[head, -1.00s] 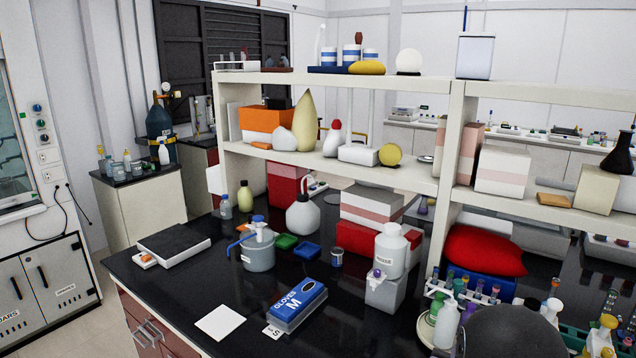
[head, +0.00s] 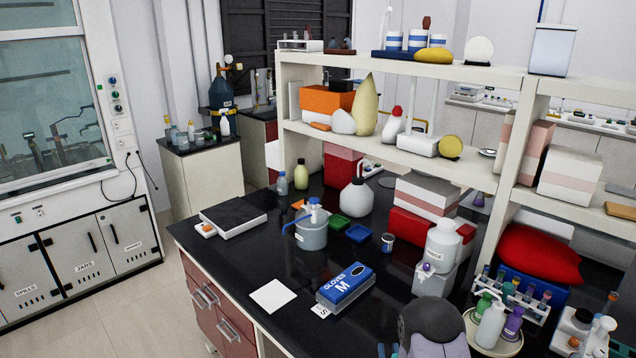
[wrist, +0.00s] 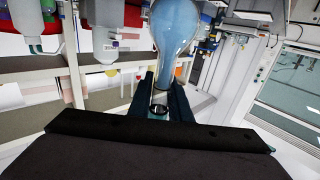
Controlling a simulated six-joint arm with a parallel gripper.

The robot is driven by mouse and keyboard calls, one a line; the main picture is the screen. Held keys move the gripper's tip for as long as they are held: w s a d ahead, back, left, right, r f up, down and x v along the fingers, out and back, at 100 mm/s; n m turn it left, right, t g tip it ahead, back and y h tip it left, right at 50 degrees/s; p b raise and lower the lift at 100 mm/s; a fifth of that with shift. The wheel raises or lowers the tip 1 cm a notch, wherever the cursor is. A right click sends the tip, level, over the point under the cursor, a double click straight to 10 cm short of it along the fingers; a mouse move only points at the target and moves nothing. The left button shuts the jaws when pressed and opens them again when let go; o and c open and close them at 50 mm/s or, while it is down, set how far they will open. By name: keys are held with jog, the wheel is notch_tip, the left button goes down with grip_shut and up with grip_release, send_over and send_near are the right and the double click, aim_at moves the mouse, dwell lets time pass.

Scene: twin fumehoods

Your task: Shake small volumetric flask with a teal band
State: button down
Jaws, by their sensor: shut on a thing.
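A clear glass flask (wrist: 176,35) with pale blue liquid in its round body shows in the wrist view. My gripper (wrist: 161,98) is shut on its narrow neck, with one dark teal finger on each side. The body lies toward the top of the picture and the neck toward the bottom. The bench bottles appear upside down in this same view. I cannot make out a teal band on the neck. The flask and my gripper do not show in the head view; only a dark rounded part of my arm shows at its bottom edge.
The black bench (head: 235,262) holds a glove box (head: 345,285), a white pad (head: 273,295), a grey pot (head: 312,232), a white bottle (head: 441,245) and a tube rack (head: 520,303). Shelves (head: 400,155) stand behind. A fumehood (head: 55,100) is at left, with open floor before it.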

jog(key=shift+a, duration=3.3)
jog(key=shift+y, duration=0.3)
jog(key=d, duration=0.5)
jog(key=shift+r, duration=0.25)
jog(key=shift+d, duration=0.15)
